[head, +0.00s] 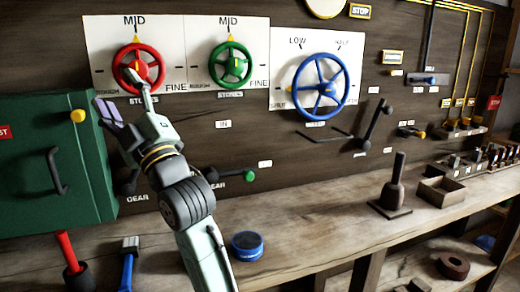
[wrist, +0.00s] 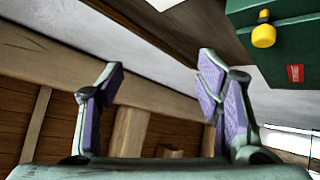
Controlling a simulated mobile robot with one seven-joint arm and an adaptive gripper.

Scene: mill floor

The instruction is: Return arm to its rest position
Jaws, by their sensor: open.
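My gripper (head: 122,97) is open and empty in the head view, raised in front of the wall panel at the left. One finger lies over the lower part of the red handwheel (head: 155,66) in the picture; I cannot tell if they touch. In the wrist view my gripper (wrist: 160,90) shows two purple-padded fingers spread wide with nothing between them. My arm reaches up from the bottom middle of the head view, past the bench's left part.
A green cabinet (head: 30,160) with a yellow knob stands left of my gripper. Green (head: 230,66) and blue (head: 320,87) handwheels are on the wall to the right. The wooden bench (head: 310,220) holds a blue tin (head: 247,246) near my arm and a dark upright tool (head: 392,190).

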